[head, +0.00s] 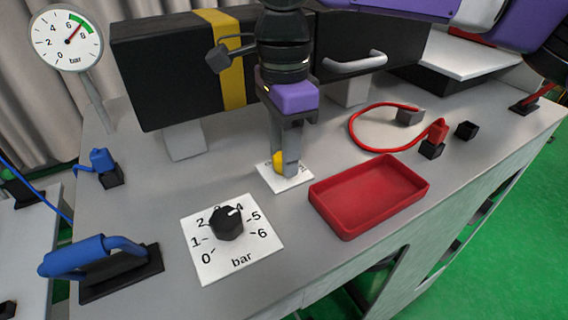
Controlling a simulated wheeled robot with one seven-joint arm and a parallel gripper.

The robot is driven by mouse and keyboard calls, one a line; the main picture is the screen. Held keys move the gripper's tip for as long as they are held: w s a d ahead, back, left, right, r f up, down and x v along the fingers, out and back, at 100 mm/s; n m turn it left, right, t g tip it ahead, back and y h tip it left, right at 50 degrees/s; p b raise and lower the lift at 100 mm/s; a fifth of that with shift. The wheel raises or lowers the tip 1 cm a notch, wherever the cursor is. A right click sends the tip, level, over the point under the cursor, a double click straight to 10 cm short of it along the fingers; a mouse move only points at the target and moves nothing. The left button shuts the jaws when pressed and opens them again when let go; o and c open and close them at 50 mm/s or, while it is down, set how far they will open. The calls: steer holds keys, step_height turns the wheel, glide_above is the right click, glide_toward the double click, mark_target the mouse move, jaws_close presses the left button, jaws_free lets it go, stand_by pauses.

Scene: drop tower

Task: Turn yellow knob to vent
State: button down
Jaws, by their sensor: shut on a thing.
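The yellow knob (278,160) stands on a small white label plate (289,183) near the middle of the bench. My gripper (285,165) points down over it and is shut on the knob. The fingers cover most of the knob and part of the plate's lettering, so I cannot read the words or tell which way the knob points.
A black pressure knob (228,223) on a white dial plate (205,262) sits in front, pointing near 4. A red tray (347,232) lies to the right. A blue-handled lever (85,258) is front left. A gauge (66,38) reads about 6 bar. A black box (160,75) stands behind.

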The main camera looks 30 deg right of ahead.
steer(key=m+b, duration=0.3)
steer(key=m, duration=0.1)
steer(key=shift+f+m, duration=0.1)
steer(key=shift+m, duration=0.2)
steer(key=shift+m+b, duration=0.7)
steer(key=shift+m, duration=0.8)
steer(key=c, duration=0.9)
jaws_free()
steer(key=shift+c, duration=0.2)
steer(key=shift+r, duration=4.05)
